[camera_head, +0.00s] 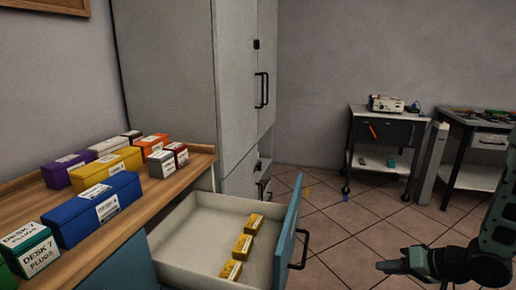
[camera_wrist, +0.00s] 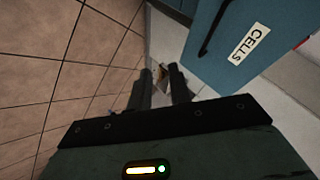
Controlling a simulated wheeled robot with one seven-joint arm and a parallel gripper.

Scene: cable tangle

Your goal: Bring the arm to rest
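My arm reaches in from the lower right of the head view, and my gripper (camera_head: 381,266) points left, over the floor to the right of the open drawer. In the wrist view my gripper (camera_wrist: 160,75) shows two dark fingers standing apart with a gap between them. I see nothing clearly held; a small brownish patch shows beyond the gap, too dark to name.
The open drawer (camera_head: 182,249) holds yellow boxes (camera_head: 243,245); its blue front (camera_head: 287,232) is near my gripper. Labelled boxes (camera_head: 95,210) stand on the wooden counter. A trolley (camera_head: 378,160) stands behind. Tiled floor between is mostly clear.

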